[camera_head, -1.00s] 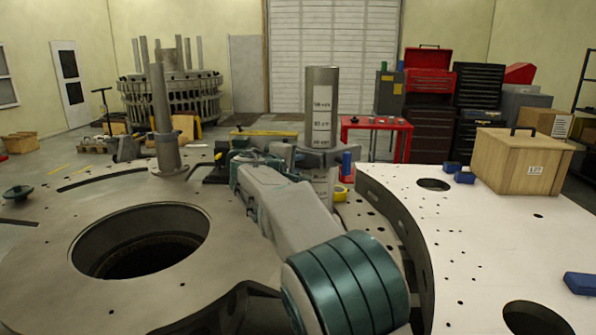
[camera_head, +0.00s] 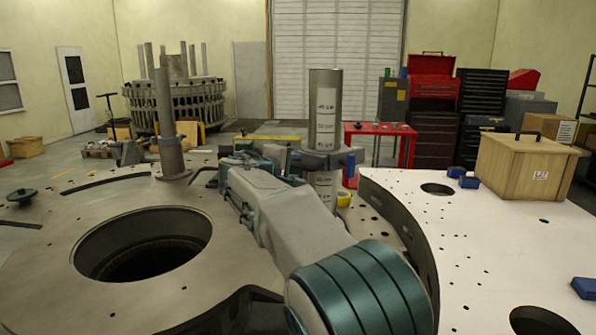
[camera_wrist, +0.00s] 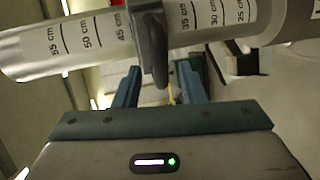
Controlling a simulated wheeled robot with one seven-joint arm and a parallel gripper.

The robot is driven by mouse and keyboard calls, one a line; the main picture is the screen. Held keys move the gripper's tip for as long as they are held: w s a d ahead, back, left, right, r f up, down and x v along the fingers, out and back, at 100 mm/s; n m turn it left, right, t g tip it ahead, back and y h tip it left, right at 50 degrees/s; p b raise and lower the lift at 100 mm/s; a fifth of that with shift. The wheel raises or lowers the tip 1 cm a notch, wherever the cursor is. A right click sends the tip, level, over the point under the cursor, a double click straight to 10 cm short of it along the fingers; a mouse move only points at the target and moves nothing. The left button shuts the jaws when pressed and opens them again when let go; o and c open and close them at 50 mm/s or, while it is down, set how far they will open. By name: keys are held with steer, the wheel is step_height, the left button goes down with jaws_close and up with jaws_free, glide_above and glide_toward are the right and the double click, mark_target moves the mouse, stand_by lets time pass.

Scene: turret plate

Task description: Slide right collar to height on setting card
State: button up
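The right post (camera_head: 325,105) is a thick grey cylinder with a white centimetre scale. The right collar (camera_head: 322,160) is a dark grey ring around it, partway up, with a blue part on its right side. In the wrist view the post (camera_wrist: 70,42) lies across the top; the collar (camera_wrist: 151,35) covers the scale between the 45 and 35 cm marks. Its lug hangs between the teal fingers of my gripper (camera_wrist: 160,88), with a gap visible at the right. My gripper (camera_head: 286,153) is at the collar's left side and looks open. I cannot make out a setting card.
A second post (camera_head: 166,125) stands on the round plate (camera_head: 50,235) at left, which has a large hole. A pale plate (camera_head: 475,250) at right carries a wooden box (camera_head: 522,165) and blue blocks (camera_head: 468,182). A red table (camera_head: 380,131) stands behind.

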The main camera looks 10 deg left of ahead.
steer(key=b+v, duration=0.2)
steer(key=v, duration=0.8)
steer(key=shift+w, duration=0.1)
steer(key=s+d+f+m+g, duration=0.2)
steer(key=d+f+g, duration=0.15)
steer(key=d, duration=0.55)
steer(key=s+d+f+m+g, duration=0.15)
steer(key=d+f, duration=0.25)
steer(key=d, duration=0.4)
steer(key=s+d+f+m+g, duration=0.1)
steer(key=d+f+m+g, duration=0.25)
steer(key=d, duration=0.55)
steer(key=s+d+f+m+g+y, duration=0.2)
steer(key=s+d+f+m, duration=0.2)
steer(key=s+f, duration=0.3)
steer(key=s+d+f+m+g+y, duration=0.1)
steer(key=s+d+f+m, duration=0.2)
steer(key=s, duration=1.3)
steer(key=d+f, duration=0.3)
steer(key=f, duration=0.2)
steer(key=shift+s+f+m+g+y, duration=0.2)
steer(key=shift+f+m+g+y, duration=0.05)
steer(key=shift+m+g+y, duration=0.15)
steer(key=shift+d, duration=0.1)
